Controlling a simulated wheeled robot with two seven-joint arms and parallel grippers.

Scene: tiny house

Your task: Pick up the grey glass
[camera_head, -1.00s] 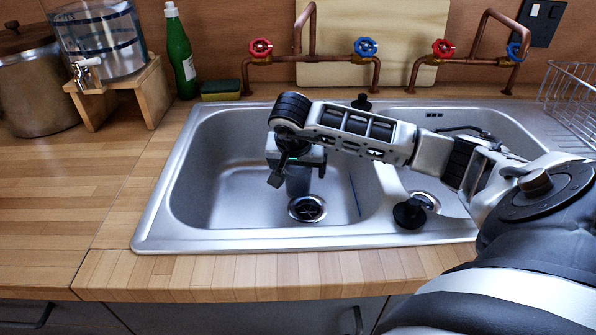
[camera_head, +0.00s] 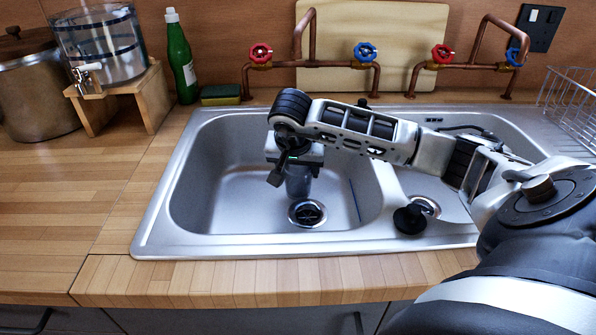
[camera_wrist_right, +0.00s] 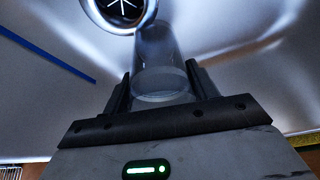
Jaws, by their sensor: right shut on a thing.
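The grey glass (camera_head: 298,186) is in the left basin of the steel sink, beside the drain; it is see-through and grey. My right gripper (camera_head: 295,171) reaches down into the basin from above, with its fingers on either side of the glass. In the right wrist view, the glass (camera_wrist_right: 158,58) stands between the two fingers of my right gripper (camera_wrist_right: 160,86), which is shut on it. Whether its base touches the basin floor is hard to tell. My left gripper is not in view.
The sink (camera_head: 205,242) has raised basin walls around my gripper. Copper pipes with red and blue taps (camera_head: 260,53) run behind it. A green bottle (camera_head: 181,60), a sponge (camera_head: 221,94) and a water dispenser (camera_head: 100,45) stand at back left. The wooden counter (camera_head: 60,200) at left is clear.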

